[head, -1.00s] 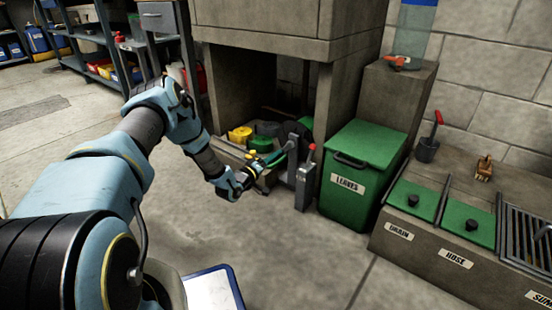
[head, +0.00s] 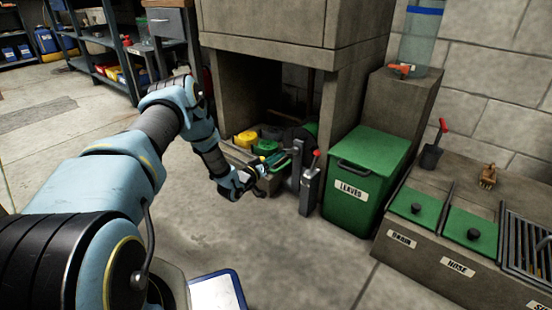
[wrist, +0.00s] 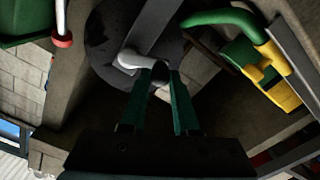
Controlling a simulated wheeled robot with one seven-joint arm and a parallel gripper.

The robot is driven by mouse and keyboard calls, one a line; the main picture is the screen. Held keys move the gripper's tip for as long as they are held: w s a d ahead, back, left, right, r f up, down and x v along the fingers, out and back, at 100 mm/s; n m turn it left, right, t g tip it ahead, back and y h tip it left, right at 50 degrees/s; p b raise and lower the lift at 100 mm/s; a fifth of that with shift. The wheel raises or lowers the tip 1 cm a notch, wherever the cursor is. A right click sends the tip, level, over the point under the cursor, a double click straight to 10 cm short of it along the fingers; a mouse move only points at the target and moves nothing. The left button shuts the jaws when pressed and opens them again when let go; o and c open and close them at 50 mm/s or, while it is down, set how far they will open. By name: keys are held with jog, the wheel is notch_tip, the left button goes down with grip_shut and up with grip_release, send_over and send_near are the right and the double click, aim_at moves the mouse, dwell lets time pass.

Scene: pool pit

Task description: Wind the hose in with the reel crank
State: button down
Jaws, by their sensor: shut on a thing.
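The reel (wrist: 108,48) shows in the wrist view as a dark round disc with a light grey crank arm (wrist: 132,61) across it. A green curved piece (wrist: 222,17) near the reel may be hose; I cannot tell.
A grey lever with a red knob (head: 316,154) stands right beside the reel. The green LEAVES bin (head: 365,190) is to its right. A tray with yellow and green items (head: 246,138) lies behind my gripper. Open floor (head: 300,245) lies in front.

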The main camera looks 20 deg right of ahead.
jog(key=c, duration=0.7)
grip_release()
jog(key=shift+o, duration=0.2)
jog(key=shift+a, duration=0.1)
jog(key=p+v, duration=0.4)
jog(key=v, duration=0.6)
jog(key=shift+s+a, duration=0.2)
jog(key=shift+a, duration=0.15)
